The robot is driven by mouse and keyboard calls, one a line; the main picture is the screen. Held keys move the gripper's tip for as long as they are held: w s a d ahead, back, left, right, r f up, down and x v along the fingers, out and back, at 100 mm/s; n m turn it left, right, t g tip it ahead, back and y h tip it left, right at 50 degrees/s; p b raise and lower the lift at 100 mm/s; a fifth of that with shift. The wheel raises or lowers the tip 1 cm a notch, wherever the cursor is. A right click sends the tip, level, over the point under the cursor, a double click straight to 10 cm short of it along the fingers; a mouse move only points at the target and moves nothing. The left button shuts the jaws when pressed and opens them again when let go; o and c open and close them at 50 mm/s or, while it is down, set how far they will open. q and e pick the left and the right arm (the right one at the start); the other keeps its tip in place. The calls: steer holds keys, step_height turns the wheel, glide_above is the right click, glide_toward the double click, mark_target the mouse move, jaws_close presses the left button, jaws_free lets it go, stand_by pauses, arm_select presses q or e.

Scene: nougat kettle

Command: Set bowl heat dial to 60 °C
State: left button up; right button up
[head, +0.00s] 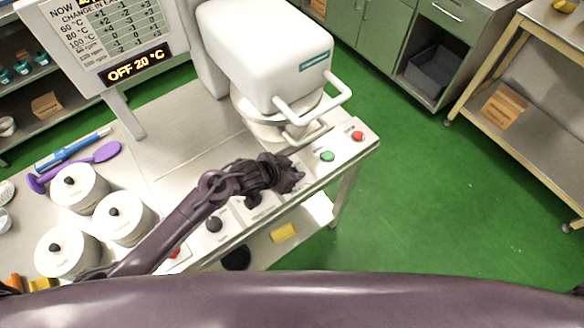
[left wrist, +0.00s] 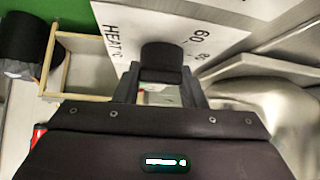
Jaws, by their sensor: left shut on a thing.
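My left gripper (head: 290,180) is over the front control panel of the kettle machine (head: 265,50). In the left wrist view the gripper (left wrist: 162,88) is shut on a black dial (left wrist: 162,58), with a finger on each side. The plate (left wrist: 195,25) around it reads "HEAT °C", with 60 and 80 marks to the right of the dial. Which mark the dial points to cannot be told. In the head view the gripper hides this dial. The display (head: 137,65) reads "OFF 20 °C". My right gripper is not in view.
A green button (head: 327,156) and a red button (head: 357,135) are on the panel right of the gripper. Another black dial (head: 214,225) is to its left. White canisters (head: 122,217) and a purple spoon (head: 75,165) are on the table's left. Green floor at right is clear.

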arm_select(q)
steer(key=n+t+y, duration=0.2)
steer(key=n+y, duration=0.1)
steer(key=n, duration=0.2)
steer(key=n+y+p, duration=0.1)
steer(key=n+y, duration=0.1)
steer(key=n, duration=0.1)
steer(key=shift+t+y, duration=0.4)
steer(key=shift+a+n+y+p, duration=0.1)
steer(key=shift+n+y+p, duration=0.2)
steer(key=shift+n+y, duration=0.6)
steer(key=shift+n, duration=0.4)
steer(key=o, duration=1)
steer(key=v, duration=0.7)
steer(key=shift+s+r+b, duration=0.3)
